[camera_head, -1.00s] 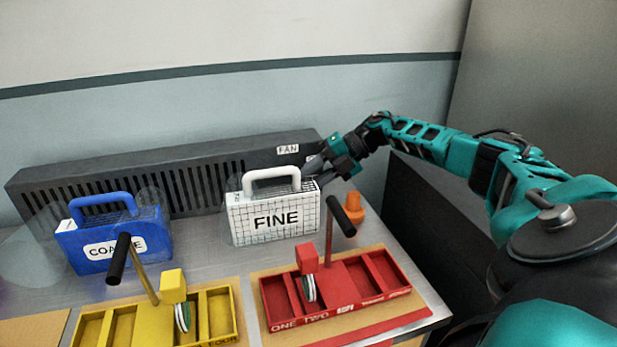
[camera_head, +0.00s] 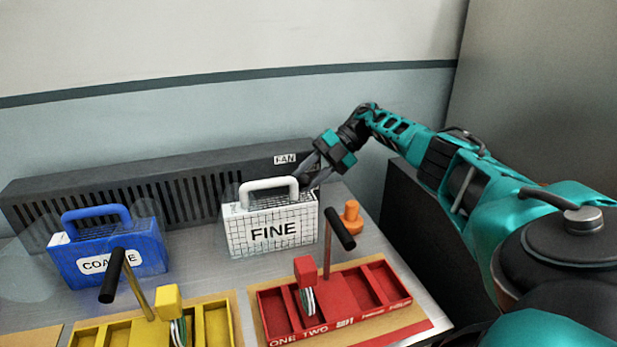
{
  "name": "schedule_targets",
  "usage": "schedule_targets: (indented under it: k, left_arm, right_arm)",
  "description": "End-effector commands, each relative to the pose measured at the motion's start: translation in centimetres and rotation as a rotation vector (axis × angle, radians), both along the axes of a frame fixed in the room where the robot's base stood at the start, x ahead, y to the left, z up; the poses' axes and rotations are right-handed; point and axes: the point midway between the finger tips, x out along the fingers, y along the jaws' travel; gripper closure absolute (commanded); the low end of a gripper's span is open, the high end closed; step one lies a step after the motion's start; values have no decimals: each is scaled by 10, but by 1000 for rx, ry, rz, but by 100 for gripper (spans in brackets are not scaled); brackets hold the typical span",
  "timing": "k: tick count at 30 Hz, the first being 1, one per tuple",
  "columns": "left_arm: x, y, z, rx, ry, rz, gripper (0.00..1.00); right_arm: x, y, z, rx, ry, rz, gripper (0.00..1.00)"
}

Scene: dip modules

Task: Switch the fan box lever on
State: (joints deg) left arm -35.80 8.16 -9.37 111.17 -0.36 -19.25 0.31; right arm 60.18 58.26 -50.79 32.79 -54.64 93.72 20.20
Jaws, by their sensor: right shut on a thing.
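The fan box is a long dark grey slotted box (camera_head: 130,195) along the back of the table. A white FAN label (camera_head: 285,159) is on its right part. My right gripper (camera_head: 307,181) is at the right end of the fan box, just behind the white FINE basket. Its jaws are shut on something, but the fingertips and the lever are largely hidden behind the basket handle. My left gripper does not show.
The white FINE basket (camera_head: 272,233) and blue COARSE basket (camera_head: 108,258) stand in front of the fan box. An orange knob-shaped piece (camera_head: 351,217) stands to the right. Red (camera_head: 334,303) and yellow (camera_head: 217,325) compartment trays with black-handled levers fill the front.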

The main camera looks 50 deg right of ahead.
Motion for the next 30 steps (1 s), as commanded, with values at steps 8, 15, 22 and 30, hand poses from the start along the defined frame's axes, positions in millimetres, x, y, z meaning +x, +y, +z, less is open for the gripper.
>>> schedule_targets:
  k: [8,15,22,30]
  left_arm:
    - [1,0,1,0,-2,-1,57]
    - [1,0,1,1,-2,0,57]
    - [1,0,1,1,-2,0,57]
    - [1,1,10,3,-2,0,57]
  right_arm:
    - [3,4,2,7,-9,4,100]
    - [2,2,1,3,-6,2,45]
    - [1,1,0,1,-2,1,44]
    - [0,2,9,0,-1,2,44]
